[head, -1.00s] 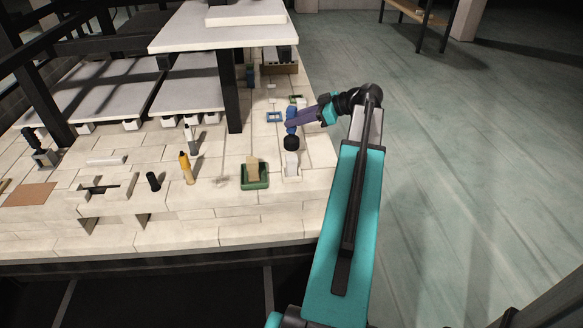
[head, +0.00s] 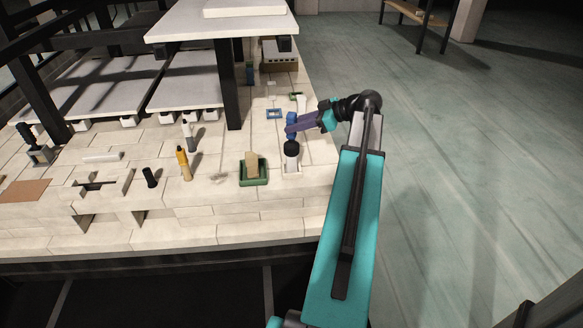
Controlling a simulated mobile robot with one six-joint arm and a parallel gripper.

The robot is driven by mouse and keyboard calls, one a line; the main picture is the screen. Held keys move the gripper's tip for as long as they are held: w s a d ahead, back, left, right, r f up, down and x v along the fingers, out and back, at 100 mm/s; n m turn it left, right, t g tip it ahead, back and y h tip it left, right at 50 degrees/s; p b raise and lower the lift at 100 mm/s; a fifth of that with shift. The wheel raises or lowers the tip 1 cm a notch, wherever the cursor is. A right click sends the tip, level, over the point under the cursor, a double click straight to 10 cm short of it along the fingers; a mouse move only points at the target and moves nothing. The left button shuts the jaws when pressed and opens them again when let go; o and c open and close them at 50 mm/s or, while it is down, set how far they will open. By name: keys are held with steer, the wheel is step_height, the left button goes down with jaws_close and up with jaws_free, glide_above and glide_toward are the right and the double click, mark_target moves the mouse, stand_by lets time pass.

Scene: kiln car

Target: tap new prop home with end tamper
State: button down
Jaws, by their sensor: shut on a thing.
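My gripper (head: 291,128) is at the right side of the kiln car deck, its purple fingers pointing left. It is shut on the tamper, whose blue shaft shows above and below the fingers. The tamper's round black end (head: 292,147) points down. A short white piece (head: 291,166) stands in a pale holder directly below the black end. I cannot tell whether the two touch. White props (head: 209,114) stand under the low shelves at the left. I cannot tell which prop is the new one.
A green tray (head: 262,181) holding a tan block stands left of the gripper. A yellow bottle-like tool (head: 184,164) and a black cylinder (head: 150,177) stand farther left. A black post (head: 230,95) and a high white shelf (head: 215,28) rise behind. Open floor lies right.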

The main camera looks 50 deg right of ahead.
mark_target(296, 114)
steer(key=shift+f, duration=0.4)
steer(key=shift+r, duration=0.15)
steer(key=shift+r+p, duration=0.95)
steer(key=shift+r, duration=1.25)
steer(key=c, duration=2)
jaws_free()
jaws_close()
